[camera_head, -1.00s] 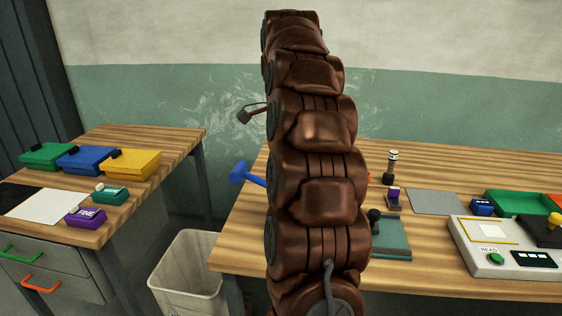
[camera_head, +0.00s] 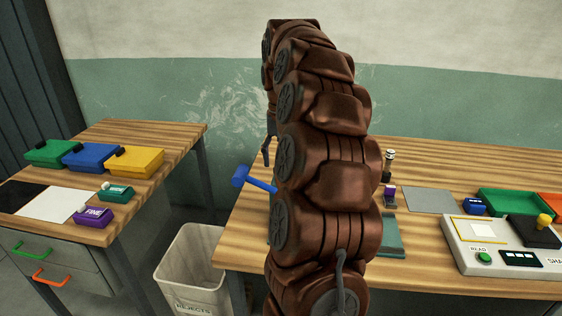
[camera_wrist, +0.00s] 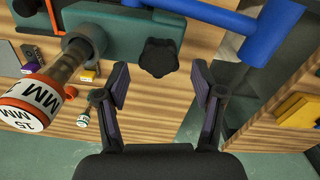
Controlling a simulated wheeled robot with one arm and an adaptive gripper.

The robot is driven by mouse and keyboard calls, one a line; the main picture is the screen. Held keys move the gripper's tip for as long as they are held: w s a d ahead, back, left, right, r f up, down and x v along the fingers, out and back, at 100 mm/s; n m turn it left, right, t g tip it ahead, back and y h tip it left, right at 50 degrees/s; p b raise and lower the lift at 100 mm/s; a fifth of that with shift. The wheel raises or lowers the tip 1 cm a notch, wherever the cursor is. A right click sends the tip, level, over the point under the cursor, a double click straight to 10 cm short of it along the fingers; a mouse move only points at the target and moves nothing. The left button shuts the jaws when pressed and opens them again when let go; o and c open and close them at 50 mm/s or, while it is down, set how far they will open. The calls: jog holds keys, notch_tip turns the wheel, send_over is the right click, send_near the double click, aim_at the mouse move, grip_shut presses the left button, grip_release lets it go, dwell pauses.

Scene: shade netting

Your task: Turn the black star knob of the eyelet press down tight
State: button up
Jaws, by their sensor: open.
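The black star knob (camera_wrist: 158,57) shows in the wrist view, on the edge of the teal eyelet press (camera_wrist: 118,32). My gripper (camera_wrist: 160,84) is open, with its two fingers apart. The knob appears between and just beyond the fingertips in the picture, and neither finger visibly touches it. The blue press handle (camera_wrist: 268,32) is close to the right finger. In the head view my arm hides the knob and most of the press; the blue handle (camera_head: 252,183) and part of the teal base (camera_head: 391,236) show.
In the wrist view, a post with an orange-and-white "15 MM" ring (camera_wrist: 30,103) is left of the fingers. In the head view, a control box (camera_head: 490,262) and green tray (camera_head: 515,202) stand right on the bench. A rejects bin (camera_head: 190,265) stands between the benches.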

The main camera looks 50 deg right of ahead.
jog(key=shift+n, duration=0.5)
jog(key=shift+f, duration=0.15)
jog(key=shift+f+b, duration=0.8)
jog(key=shift+f, duration=0.4)
jog(key=shift+c, duration=0.4)
grip_shut()
jog(key=shift+f, duration=0.1)
